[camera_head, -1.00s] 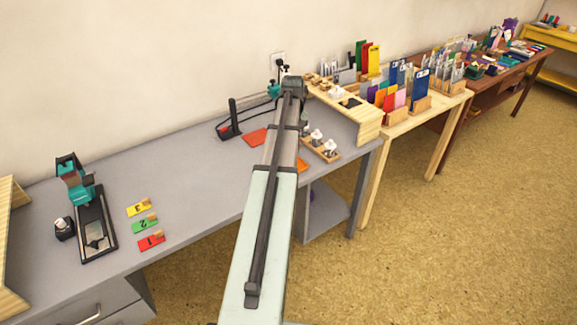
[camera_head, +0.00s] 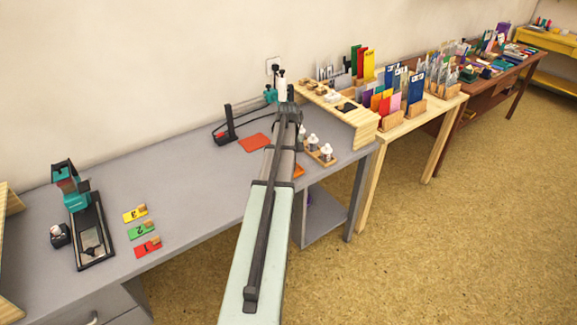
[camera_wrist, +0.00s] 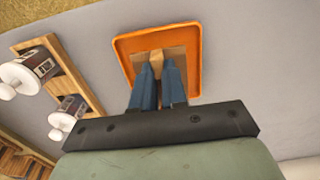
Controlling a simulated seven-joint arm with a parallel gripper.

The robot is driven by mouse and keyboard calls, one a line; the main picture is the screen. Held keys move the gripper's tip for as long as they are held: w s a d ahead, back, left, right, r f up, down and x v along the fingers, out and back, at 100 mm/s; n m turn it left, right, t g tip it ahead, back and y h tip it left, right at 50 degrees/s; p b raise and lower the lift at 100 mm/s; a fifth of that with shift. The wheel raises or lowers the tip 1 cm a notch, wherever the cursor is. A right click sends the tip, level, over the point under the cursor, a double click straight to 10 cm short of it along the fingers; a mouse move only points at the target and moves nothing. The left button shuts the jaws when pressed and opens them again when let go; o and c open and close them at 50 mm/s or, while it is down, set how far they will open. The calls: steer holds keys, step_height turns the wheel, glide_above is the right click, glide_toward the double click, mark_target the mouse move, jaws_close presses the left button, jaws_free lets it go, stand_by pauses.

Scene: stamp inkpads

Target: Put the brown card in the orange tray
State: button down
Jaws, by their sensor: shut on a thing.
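In the wrist view, my gripper (camera_wrist: 158,70) has its two blue fingers close together on the light wooden grip of the brown card (camera_wrist: 180,56). The card appears within the outline of the orange tray (camera_wrist: 191,35). I cannot tell whether it rests on the tray floor or hangs just above it. The fingers hide part of the card and the tray's near side. In the head view, only a sliver of the orange tray (camera_head: 298,171) shows beside my arm, and the gripper and card are hidden behind the arm.
The desk's middle is clear.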

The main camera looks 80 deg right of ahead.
steer(key=shift+f, duration=1.3)
steer(key=shift+f, duration=0.1)
steer(key=c, duration=1.2)
jaws_free()
steer(key=shift+o, duration=0.2)
step_height(320, 180, up, 12)
